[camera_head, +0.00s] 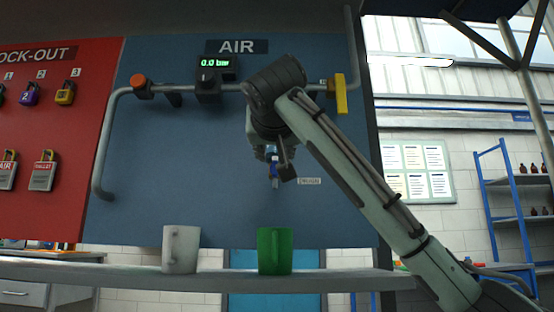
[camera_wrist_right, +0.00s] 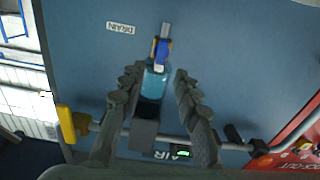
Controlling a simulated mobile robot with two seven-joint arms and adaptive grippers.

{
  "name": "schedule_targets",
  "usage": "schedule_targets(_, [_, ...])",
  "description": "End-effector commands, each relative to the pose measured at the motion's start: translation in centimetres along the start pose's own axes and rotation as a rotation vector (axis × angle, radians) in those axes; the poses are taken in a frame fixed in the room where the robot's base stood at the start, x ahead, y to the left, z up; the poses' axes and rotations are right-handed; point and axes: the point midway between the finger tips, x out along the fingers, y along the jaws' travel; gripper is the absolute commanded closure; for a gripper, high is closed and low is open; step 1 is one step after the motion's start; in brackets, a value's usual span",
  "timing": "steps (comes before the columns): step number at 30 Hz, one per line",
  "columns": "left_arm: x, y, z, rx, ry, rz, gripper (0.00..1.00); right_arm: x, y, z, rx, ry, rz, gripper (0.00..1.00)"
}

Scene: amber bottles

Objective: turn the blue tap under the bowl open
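The blue tap (camera_head: 273,157) shows small beside my right gripper in the head view, against the blue panel. In the right wrist view the blue tap (camera_wrist_right: 162,50) sits at the end of the translucent blue bowl (camera_wrist_right: 155,82), with a pale outlet stub beyond it. My right gripper (camera_head: 281,168) hides most of the bowl in the head view. In the wrist view the right gripper (camera_wrist_right: 159,73) is open, one finger on each side of the bowl. The fingertips stop short of the tap. My left gripper is in neither view.
A pipe (camera_head: 104,140) crosses the panel, with a yellow lever (camera_head: 341,94), a red knob (camera_head: 138,81) and a gauge reading 0.0 bar (camera_head: 215,63). A DRAIN label (camera_head: 309,181) is beside the outlet. A white mug (camera_head: 181,249) and green mug (camera_head: 274,250) stand on the shelf (camera_head: 130,270) below.

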Motion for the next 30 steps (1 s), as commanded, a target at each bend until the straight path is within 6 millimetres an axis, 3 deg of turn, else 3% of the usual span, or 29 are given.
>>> schedule_targets(7, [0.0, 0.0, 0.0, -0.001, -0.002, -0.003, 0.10, 3.3, 0.1, 0.0, 0.000, -0.001, 0.001, 0.68])
schedule_targets(18, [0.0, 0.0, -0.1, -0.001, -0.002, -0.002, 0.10, 4.0, 0.1, 0.0, 0.000, 0.000, 0.000, 0.68])
schedule_targets(26, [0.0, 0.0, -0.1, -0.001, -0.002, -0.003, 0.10, 4.0, 0.1, 0.0, 0.000, 0.000, 0.000, 1.00])
schedule_targets(30, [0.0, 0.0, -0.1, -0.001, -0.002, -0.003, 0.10, 4.0, 0.1, 0.0, 0.000, 0.000, 0.000, 1.00])
